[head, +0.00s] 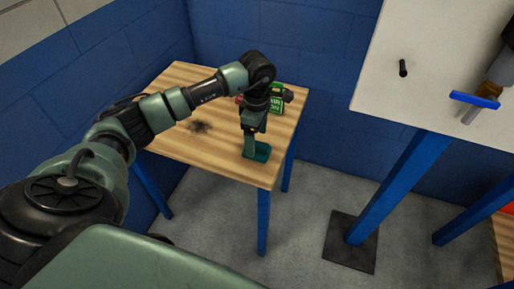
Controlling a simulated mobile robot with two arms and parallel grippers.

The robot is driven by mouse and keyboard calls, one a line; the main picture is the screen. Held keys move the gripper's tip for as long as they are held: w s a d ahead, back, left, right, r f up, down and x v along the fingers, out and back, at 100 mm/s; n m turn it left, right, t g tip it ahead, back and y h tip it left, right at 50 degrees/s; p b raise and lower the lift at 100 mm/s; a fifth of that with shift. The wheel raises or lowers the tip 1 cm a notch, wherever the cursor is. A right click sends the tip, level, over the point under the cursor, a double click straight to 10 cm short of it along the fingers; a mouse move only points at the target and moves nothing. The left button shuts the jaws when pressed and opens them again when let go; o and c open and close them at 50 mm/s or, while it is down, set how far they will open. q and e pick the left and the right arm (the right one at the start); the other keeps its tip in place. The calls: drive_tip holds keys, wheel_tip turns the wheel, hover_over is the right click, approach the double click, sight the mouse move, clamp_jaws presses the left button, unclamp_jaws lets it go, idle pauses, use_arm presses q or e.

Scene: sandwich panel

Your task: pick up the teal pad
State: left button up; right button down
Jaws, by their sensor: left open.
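The teal pad (262,153) lies on the wooden table (222,165) near its front right corner. My left arm reaches across the table from the left. My left gripper (250,143) points down at the pad and is open. Its fingers overlap the pad's rear left part in the head view and hide some of it. I cannot tell whether they touch it. My right gripper is not in view.
A green box with pale lettering (276,103) stands behind my left gripper. A dark smudge (200,127) marks the tabletop. Blue walls (318,55) close off the back. A white panel (420,80) on blue legs (395,185) stands right; grey floor lies between.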

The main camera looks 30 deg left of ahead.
sight(257, 143)
use_arm(q)
wheel_tip(257, 143, down, 3)
drive_tip(key=shift+f, duration=0.2)
drive_tip(key=c, duration=1.5)
drive_tip(key=shift+r, duration=0.1)
wheel_tip(257, 143, up, 20)
drive_tip(key=shift+b, duration=0.45)
drive_tip(key=o, duration=0.9)
drive_tip(key=shift+c, duration=0.2)
drive_tip(key=c, duration=0.6)
drive_tip(key=shift+c, duration=0.2)
